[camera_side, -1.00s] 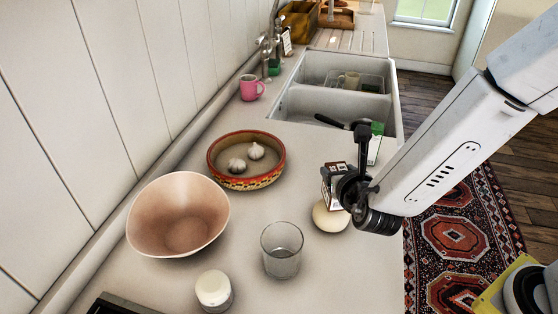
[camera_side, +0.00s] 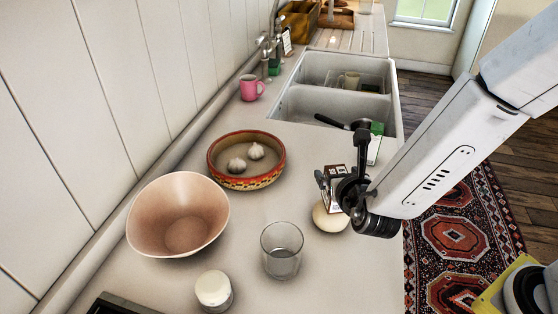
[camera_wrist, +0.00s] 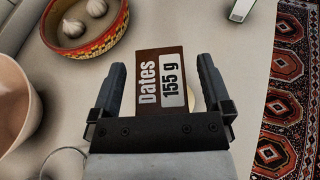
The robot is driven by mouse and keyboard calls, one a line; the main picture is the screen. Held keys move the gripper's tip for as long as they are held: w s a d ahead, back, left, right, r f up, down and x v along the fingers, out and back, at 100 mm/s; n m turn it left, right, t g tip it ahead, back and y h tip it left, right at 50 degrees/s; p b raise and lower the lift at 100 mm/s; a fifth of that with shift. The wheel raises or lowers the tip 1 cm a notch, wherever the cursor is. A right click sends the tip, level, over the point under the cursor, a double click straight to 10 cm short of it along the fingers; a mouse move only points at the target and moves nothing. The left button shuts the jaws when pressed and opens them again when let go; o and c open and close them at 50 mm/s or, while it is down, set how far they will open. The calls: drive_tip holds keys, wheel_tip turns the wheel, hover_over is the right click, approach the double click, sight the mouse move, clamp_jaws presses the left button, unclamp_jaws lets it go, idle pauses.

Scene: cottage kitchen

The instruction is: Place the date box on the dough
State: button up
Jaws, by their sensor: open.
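The date box (camera_wrist: 158,82), brown with a white panel reading "Dates 155 g", stands between my gripper's fingers in the wrist view, with gaps on both sides. My gripper (camera_wrist: 161,66) is open around it. In the side view the box (camera_side: 335,178) stands upright over the pale round dough (camera_side: 328,218) and appears to rest on it; the contact is partly hidden by my gripper. A sliver of the dough (camera_wrist: 195,99) shows right of the box in the wrist view.
A clear glass (camera_side: 282,262) and a white-lidded jar (camera_side: 213,289) stand nearer the camera. A pink bowl (camera_side: 160,205) and a patterned bowl (camera_side: 246,181) with garlic are left.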

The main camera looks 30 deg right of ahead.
drive_tip(key=shift+r, duration=0.1)
drive_tip(key=shift+s+a+r, duration=0.2)
drive_tip(key=shift+s+a, duration=0.05)
drive_tip(key=shift+s, duration=0.2)
drive_tip(key=v, duration=1.1)
drive_tip(key=shift+w+d, duration=0.1)
drive_tip(key=s+d+f+m+g+y, duration=0.15)
drive_tip(key=d+f+m+g, duration=0.35)
drive_tip(key=m, duration=0.5)
drive_tip(key=s+d+f+m+g, duration=0.2)
drive_tip(key=d+m+g, duration=0.55)
drive_tip(key=m, duration=0.25)
drive_tip(key=w+d+m+y, duration=0.1)
drive_tip(key=m, duration=0.3)
drive_tip(key=w+d+m+t+y, duration=0.1)
drive_tip(key=m, duration=0.2)
drive_tip(key=w+d+m+t+y, duration=0.1)
drive_tip(key=m, duration=0.3)
drive_tip(key=shift+w+d+r+m+t+y, duration=0.1)
drive_tip(key=shift+d+r+m+t+y, duration=0.05)
drive_tip(key=shift+d+m+t+y, duration=0.15)
